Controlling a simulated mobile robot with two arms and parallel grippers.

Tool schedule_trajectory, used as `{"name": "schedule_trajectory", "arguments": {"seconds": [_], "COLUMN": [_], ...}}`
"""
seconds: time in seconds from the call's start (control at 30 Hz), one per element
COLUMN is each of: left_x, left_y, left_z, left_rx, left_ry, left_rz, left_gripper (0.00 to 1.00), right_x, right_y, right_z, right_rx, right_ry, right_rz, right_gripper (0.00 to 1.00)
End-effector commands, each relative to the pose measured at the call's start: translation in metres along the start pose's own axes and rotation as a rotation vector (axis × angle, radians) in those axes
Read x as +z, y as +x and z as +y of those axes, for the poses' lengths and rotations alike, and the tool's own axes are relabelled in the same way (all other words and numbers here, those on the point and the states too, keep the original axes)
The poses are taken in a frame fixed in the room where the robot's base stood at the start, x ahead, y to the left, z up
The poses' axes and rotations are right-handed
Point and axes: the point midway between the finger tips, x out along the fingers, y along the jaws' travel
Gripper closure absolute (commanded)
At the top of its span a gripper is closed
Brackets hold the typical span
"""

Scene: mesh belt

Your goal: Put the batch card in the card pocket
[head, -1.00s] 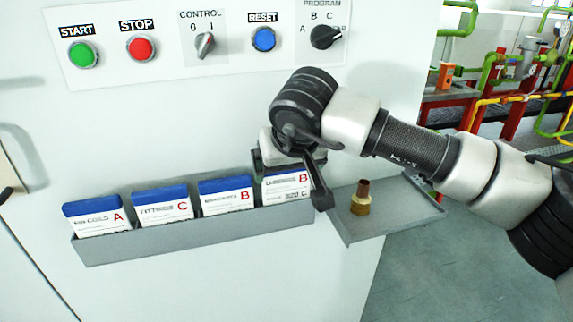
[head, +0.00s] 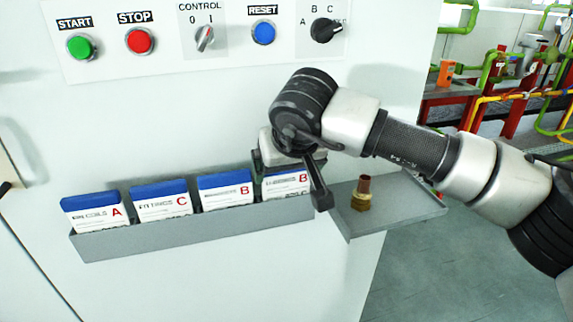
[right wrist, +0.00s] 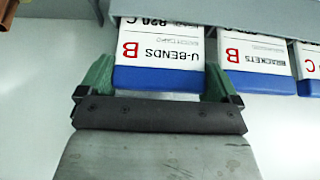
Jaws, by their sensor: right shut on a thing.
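My right gripper (head: 284,166) is shut on the U-bends card (head: 286,187), a white card with a blue top edge and a red B. In the right wrist view its green fingers (right wrist: 160,76) hold the blue end of the card (right wrist: 160,43) from both sides. The card's lower part is behind the front wall of a grey rack (head: 190,232) on the panel, at the rack's right end. I cannot tell whether the card touches the rack's bottom. The rack is the only card holder I see. My left gripper is not in view.
Beside it in the rack stand the brackets card (head: 226,194), the fittings card (head: 161,204) and the coils card (head: 93,214). A grey shelf (head: 408,219) with a brass fitting (head: 361,199) adjoins on the right. Buttons and knobs are above.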

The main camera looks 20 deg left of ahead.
Motion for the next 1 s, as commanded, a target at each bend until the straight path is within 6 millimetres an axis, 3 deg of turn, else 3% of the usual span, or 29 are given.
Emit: {"name": "schedule_trajectory", "arguments": {"seconds": [0.27, 0.3, 0.33, 0.67, 1.0], "left_x": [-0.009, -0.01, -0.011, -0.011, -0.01], "left_y": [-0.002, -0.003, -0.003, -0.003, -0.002], "left_z": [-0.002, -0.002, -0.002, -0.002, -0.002], "left_rx": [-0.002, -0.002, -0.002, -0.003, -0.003], "left_ry": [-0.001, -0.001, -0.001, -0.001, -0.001], "left_rz": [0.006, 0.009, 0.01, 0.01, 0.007], "left_gripper": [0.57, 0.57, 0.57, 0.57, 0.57], "right_x": [0.002, 0.002, 0.002, 0.001, 0.001], "right_y": [0.003, 0.003, 0.003, -0.006, -0.071], "right_z": [0.0, 0.0, 0.0, 0.0, 0.0], "right_rx": [0.0, 0.0, 0.0, 0.0, 0.0], "right_ry": [0.0, 0.0, 0.0, -0.001, -0.001], "right_rz": [0.0, 0.0, 0.0, 0.001, 0.003], "right_gripper": [0.39, 0.02, 0.0, 0.0, 0.0]}}
